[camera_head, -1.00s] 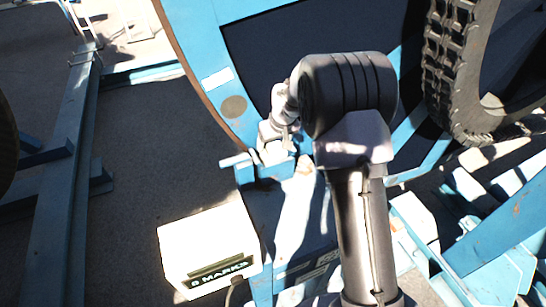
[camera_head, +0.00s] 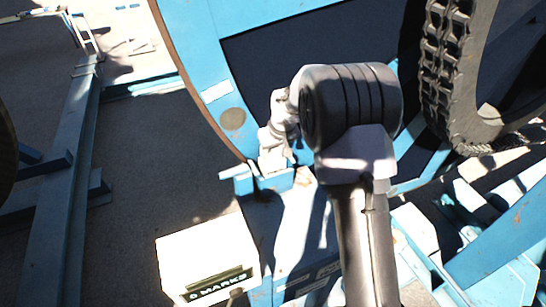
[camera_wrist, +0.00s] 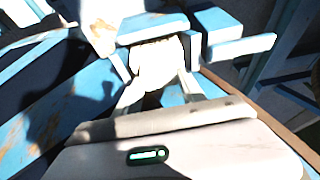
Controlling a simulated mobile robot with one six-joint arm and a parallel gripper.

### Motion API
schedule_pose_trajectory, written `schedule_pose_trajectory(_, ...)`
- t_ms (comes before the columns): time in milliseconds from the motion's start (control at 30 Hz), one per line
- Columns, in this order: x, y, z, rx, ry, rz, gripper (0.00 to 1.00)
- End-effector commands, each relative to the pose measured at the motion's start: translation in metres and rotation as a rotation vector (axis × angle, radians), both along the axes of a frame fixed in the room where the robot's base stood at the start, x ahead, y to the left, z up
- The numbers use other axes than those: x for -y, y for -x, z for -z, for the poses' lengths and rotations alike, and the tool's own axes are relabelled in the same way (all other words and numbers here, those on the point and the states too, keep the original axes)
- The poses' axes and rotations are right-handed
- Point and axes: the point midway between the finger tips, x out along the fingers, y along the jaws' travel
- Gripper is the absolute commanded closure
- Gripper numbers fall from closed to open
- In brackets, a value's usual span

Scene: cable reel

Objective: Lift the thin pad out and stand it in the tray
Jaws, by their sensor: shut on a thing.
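My gripper (camera_head: 273,158) is at the near lower edge of the big blue reel. In the wrist view its two pale fingers (camera_wrist: 158,90) close on a pale, flat piece (camera_wrist: 155,62), which looks like the thin pad, though shade and glare blur its outline. A blue block (camera_wrist: 152,28) lies just beyond it and hides its far end; I cannot tell whether they touch. Another blue piece (camera_wrist: 240,46) lies to the right. In the head view my wrist hides the pad. I cannot make out a tray for certain.
A white box (camera_head: 207,245) with a dark label reading "MARKS" stands at lower left. The blue reel (camera_head: 215,65) fills the upper middle. A treaded black tyre (camera_head: 440,80) stands at right. Blue beams (camera_head: 75,180) run along the left, with open dark ground between.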

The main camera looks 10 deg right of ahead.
Motion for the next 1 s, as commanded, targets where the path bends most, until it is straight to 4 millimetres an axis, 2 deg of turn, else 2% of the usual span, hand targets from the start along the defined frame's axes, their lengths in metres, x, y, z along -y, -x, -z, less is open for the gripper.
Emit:
schedule_pose_trajectory(400,0.000,-0.002,-0.105,0.010,0.002,-0.001,1.00)
schedule_pose_trajectory(600,0.000,-0.002,-0.147,0.007,0.002,0.000,1.00)
schedule_pose_trajectory(767,0.000,-0.001,-0.162,0.006,0.001,0.000,1.00)
schedule_pose_trajectory(1000,0.000,-0.001,-0.165,0.005,0.001,0.000,1.00)
